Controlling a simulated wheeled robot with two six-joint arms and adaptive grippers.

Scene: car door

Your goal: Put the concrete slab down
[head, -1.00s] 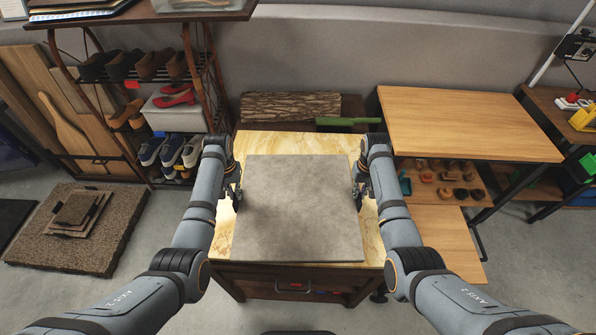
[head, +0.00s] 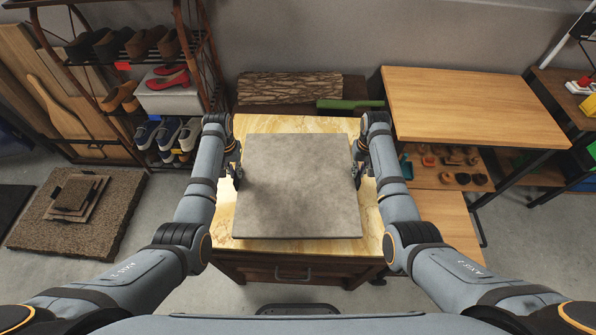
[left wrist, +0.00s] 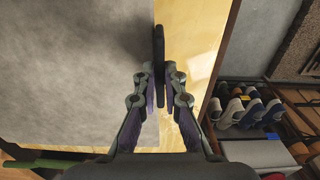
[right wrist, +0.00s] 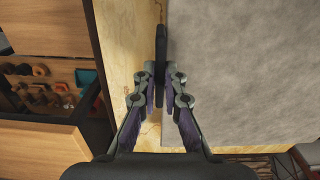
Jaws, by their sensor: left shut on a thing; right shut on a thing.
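The concrete slab (head: 300,185) is a flat grey square, lying level over the yellow marble-topped table (head: 222,212). My left gripper (head: 237,176) is at its left edge and my right gripper (head: 356,174) at its right edge. The slab's edge runs to the fingers in the left wrist view (left wrist: 75,75) and the right wrist view (right wrist: 235,70). I cannot tell whether its underside touches the table top.
A wooden table (head: 470,105) stands at the right, with a lower shelf of small items. A shoe rack (head: 150,80) is at the left. A bark-covered slab (head: 290,88) and a green object (head: 350,106) lie behind the marble table. A rough stone slab (head: 110,225) is on the left floor.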

